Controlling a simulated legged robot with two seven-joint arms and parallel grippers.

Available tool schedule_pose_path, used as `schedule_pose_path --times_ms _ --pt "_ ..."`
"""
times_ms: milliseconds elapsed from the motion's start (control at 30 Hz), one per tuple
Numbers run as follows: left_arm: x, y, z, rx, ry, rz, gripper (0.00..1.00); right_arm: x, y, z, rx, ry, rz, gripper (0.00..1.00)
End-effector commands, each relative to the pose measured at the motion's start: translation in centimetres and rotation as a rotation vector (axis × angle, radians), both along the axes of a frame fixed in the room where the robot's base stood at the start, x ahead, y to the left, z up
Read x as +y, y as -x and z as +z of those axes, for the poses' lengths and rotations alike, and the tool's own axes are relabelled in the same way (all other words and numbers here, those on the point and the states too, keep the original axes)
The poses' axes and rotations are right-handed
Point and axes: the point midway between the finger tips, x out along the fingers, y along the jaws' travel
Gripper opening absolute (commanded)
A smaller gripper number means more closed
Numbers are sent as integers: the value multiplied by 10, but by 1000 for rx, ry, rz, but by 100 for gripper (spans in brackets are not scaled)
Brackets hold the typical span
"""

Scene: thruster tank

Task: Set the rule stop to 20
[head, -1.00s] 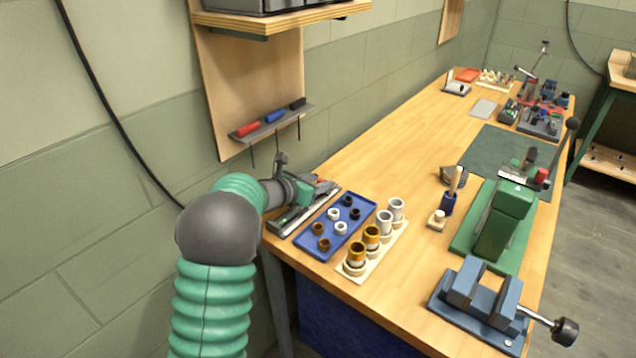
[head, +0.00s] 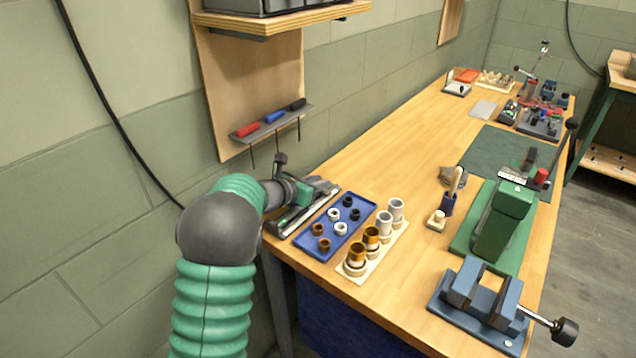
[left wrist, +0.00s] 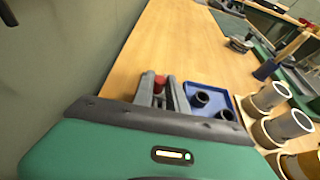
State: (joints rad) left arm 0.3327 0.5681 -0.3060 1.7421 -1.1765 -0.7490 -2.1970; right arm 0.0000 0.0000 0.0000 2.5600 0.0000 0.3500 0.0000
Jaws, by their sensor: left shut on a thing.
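The rule (head: 291,222) is a long grey rail lying along the near left edge of the bench, beside a blue tray. My left gripper (head: 326,187) is low over its far end in the head view. In the left wrist view my left gripper's grey fingers (left wrist: 161,88) are shut on a small red part (left wrist: 160,80), which I take to be the rule stop. The fingers and wrist hide most of the stop and part of the rail. The scale marks are too small to read. My right gripper is not in view.
The blue tray (head: 312,248) with several small rings stands right beside the rule. A pale rack (head: 357,273) holds several cylinders. A green press (head: 503,220) and a blue vise (head: 482,298) stand further right.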

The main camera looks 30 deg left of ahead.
Motion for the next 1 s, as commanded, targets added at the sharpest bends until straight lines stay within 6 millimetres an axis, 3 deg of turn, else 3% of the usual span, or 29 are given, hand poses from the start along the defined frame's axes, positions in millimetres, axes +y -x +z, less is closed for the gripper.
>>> schedule_pose_path --times_ms 867,1000 --pt "2 0 2 -3 -1 4 0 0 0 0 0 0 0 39" --pt "1 -16 1 -3 -3 1 0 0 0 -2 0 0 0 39"
